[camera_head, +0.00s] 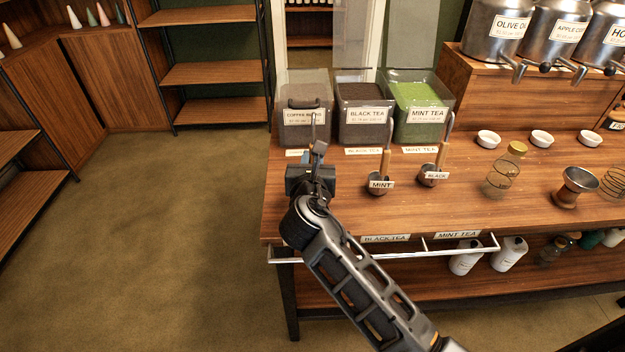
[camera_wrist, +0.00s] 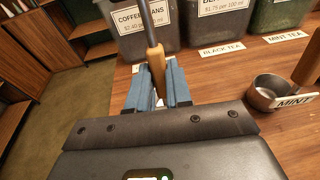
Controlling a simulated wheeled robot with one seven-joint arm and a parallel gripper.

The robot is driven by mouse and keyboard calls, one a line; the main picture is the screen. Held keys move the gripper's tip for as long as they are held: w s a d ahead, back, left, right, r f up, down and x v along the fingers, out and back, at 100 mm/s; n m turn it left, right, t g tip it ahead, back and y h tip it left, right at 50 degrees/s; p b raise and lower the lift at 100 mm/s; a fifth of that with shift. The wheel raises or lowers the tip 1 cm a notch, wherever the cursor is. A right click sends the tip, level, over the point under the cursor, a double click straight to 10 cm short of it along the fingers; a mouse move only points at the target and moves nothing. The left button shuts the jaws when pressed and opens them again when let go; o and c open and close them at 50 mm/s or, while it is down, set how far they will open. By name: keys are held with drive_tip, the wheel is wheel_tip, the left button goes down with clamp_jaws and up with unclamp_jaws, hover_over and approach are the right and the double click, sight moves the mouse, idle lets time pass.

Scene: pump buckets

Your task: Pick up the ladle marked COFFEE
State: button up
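A ladle with a wooden handle (camera_wrist: 155,66) and a thin metal shaft stands between the blue fingers of my gripper (camera_wrist: 158,92) in the wrist view. The fingers sit close against the handle on both sides and look shut on it. In the head view my gripper (camera_head: 314,168) is over the left end of the counter, in front of the coffee beans bin (camera_head: 295,130). The ladle's shaft (camera_head: 314,128) rises above it there. Its cup and any label are hidden, so I cannot read its marking.
A ladle marked MINT (camera_head: 376,189) and one marked BLACK (camera_head: 428,180) stand to the right on the wooden counter (camera_head: 335,217). Bins of black tea (camera_head: 365,132) and mint tea (camera_head: 416,130) stand behind. A metal rail (camera_head: 400,256) runs along the front edge. Open floor lies left.

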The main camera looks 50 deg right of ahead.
sight(313, 138)
clamp_jaws()
drive_tip(key=shift+r, duration=0.1)
drive_tip(key=shift+r+p, duration=2.4)
drive_tip(key=shift+p, duration=0.55)
